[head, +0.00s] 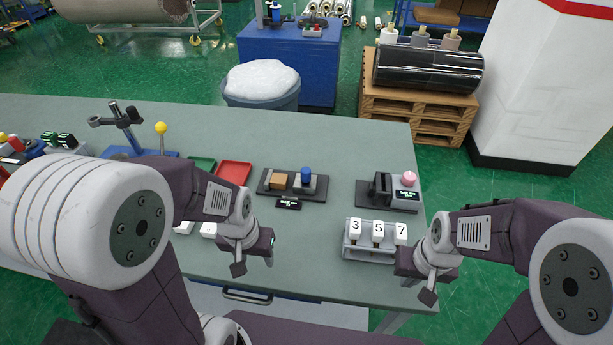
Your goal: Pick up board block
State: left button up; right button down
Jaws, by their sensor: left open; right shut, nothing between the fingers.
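A tan block (278,181), which looks like the board block, sits on the left part of a dark flat base (264,190) in the middle of the table. A blue-topped piece (306,177) stands on a grey mount just right of it. My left gripper (254,264) is open and empty above the table's front edge, nearer to me than the tan block and apart from it. My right gripper (418,289) is shut and empty at the table's front right corner, beside the numbered rack.
A white rack (369,254) holds blocks marked 3, 5 and 7. A dark device with a pink knob (408,179) stands at the right. A red tray (234,173) and a green tray (201,166) lie left of the tan block. The table (310,235) is clear between the grippers.

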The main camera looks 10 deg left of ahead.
aim_at(278, 181)
jog(key=k+j+u, duration=0.1)
jog(key=u, duration=0.25)
jog(key=k+j+u, duration=0.1)
jog(key=u, duration=0.2)
jog(key=j+u, duration=0.35)
jog(key=k+l, duration=0.05)
